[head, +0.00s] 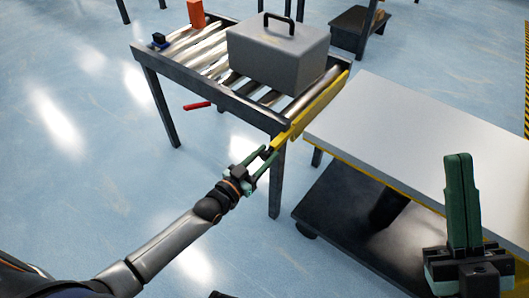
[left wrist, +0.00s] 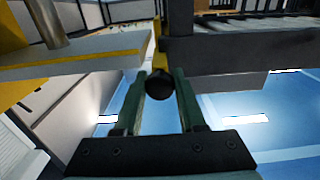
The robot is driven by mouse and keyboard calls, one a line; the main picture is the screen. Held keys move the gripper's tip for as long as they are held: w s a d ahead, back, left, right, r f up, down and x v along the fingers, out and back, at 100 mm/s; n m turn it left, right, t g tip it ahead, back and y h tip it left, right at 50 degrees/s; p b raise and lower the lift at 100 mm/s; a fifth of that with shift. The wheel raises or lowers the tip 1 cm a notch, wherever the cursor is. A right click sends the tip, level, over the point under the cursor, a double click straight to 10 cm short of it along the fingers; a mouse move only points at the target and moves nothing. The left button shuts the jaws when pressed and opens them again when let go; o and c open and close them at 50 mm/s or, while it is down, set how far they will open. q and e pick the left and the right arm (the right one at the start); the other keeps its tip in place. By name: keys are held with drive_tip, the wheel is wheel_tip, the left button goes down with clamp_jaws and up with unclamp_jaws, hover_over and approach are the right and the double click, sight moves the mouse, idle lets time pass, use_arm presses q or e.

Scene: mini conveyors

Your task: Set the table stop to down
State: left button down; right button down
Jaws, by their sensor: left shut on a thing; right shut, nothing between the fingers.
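The table stop is a yellow bar (head: 318,106) along the right end of the roller conveyor table (head: 215,89), facing the white-topped cart. In the head view it stands along the end of the rollers; its exact height is hard to tell. A black round knob (left wrist: 160,84) sits at the near end of a yellow part (left wrist: 159,50) in the left wrist view. My left gripper (head: 268,153) is shut on this knob, which shows between its fingers in the left wrist view (left wrist: 160,88). My right gripper (head: 460,158) is shut and empty, pointing up at the right.
A grey case (head: 278,55) with a black handle lies on the rollers. An orange block (head: 196,14) and a small blue-black part (head: 159,41) are at the far left end. A red lever (head: 197,106) juts from the front. The white-topped cart (head: 440,135) stands close on the right.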

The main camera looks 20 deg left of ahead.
use_arm(q)
drive_tip(key=c, duration=0.5)
unclamp_jaws()
drive_tip(key=p+v, duration=0.3)
drive_tip(key=v, duration=0.9)
drive_tip(key=shift+s+a+r, duration=0.1)
drive_tip(key=shift+s+r, duration=0.05)
drive_tip(key=shift+s, duration=0.1)
use_arm(e)
drive_tip(key=w+f+m+h, duration=0.1)
drive_tip(key=h, duration=0.1)
drive_tip(key=w+f+m+h, duration=0.1)
drive_tip(key=w, duration=0.1)
drive_tip(key=w+d+f+m+h, duration=0.1)
drive_tip(key=h, duration=0.1)
drive_tip(key=shift+w+f+m+h, duration=0.2)
drive_tip(key=shift+f+m+h, duration=0.1)
drive_tip(key=shift+m, duration=0.1)
drive_tip(key=shift+a, duration=0.1)
